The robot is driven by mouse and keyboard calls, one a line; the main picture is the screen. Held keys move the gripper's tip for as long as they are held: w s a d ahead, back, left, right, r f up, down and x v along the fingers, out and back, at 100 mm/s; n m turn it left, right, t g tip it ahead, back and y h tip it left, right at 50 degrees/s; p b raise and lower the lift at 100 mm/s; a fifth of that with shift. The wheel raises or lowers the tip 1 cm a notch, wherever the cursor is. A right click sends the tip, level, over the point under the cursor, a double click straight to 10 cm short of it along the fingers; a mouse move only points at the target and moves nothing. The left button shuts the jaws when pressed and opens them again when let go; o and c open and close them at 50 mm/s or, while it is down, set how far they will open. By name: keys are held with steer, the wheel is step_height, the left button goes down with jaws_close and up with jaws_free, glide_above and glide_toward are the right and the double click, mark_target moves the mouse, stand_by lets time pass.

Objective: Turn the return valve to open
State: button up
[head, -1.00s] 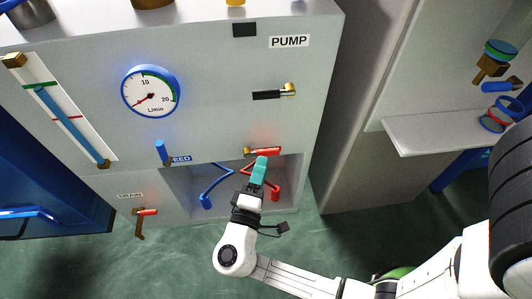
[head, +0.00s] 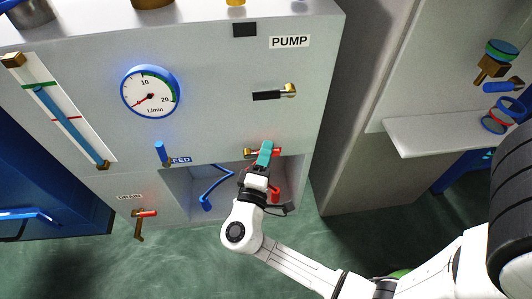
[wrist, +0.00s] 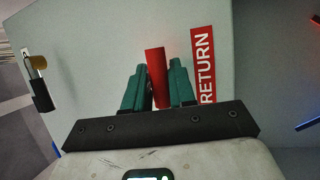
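The return valve has a red lever (head: 277,150) that lies about level in the head view, with a brass body (head: 248,153) at its left end. My gripper (head: 265,147) is at the lever and hides its middle. In the wrist view the red lever (wrist: 156,75) stands between the two teal fingers of my gripper (wrist: 160,88). Narrow gaps seem to show beside the lever, so the fingers look open around it. The red RETURN label (wrist: 203,64) is just right of the fingers there.
The pump valve (head: 268,95) with a black lever is above. The blue feed lever (head: 161,152) is to the left, and the drain valve (head: 146,213) is lower left. Blue (head: 215,186) and red (head: 276,194) hoses sit in the recess below. A grey shelf (head: 445,135) is at right.

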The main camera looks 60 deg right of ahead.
jaws_close()
